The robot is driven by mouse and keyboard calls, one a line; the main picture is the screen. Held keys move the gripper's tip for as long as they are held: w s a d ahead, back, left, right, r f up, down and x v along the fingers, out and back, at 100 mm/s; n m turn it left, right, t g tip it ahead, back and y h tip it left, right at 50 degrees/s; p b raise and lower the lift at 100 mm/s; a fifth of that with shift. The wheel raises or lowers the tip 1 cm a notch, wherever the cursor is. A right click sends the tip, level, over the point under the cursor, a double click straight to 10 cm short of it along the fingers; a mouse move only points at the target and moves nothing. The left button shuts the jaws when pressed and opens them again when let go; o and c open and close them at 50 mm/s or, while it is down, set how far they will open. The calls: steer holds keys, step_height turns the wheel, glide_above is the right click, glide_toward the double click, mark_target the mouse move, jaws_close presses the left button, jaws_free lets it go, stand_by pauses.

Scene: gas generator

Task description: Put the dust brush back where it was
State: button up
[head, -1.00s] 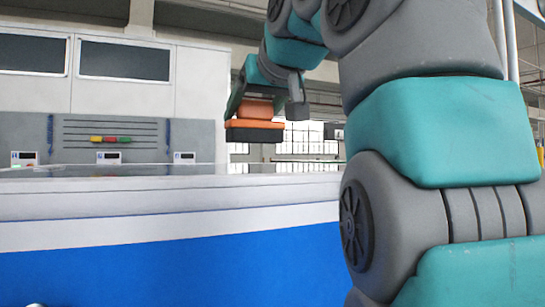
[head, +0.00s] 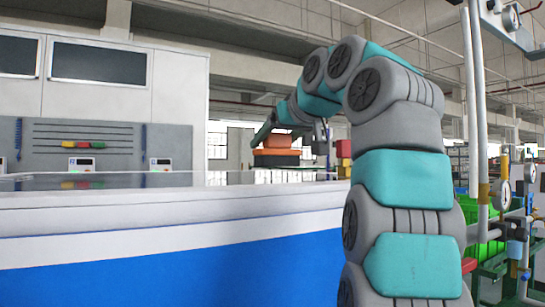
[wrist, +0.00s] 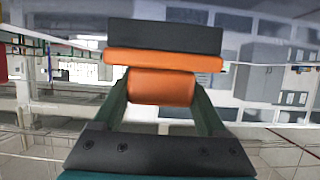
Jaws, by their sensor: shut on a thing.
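The dust brush (head: 277,152) has an orange handle and body and a dark bristle block on its underside. My gripper (head: 287,140) is shut on its orange handle and holds it, bristles down, near the right end of the blue-and-white bench. In the wrist view the brush (wrist: 163,56) sits between the two green fingers of my gripper (wrist: 161,92), with the bristle block beyond the orange part. In the head view I cannot tell whether the bristles touch anything.
The bench (head: 170,205) has a pale top edge and a blue front. A grey back panel (head: 110,145) with small meters stands at left. Pipes with gauges (head: 478,120) and a green crate (head: 480,215) are at right, beyond my arm.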

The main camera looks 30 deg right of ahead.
steer(key=shift+f+b, duration=0.65)
steer(key=shift+f, duration=0.7)
steer(key=o, duration=1.3)
steer(key=shift+o, duration=0.2)
steer(key=p+v, duration=0.1)
steer(key=v, duration=1.1)
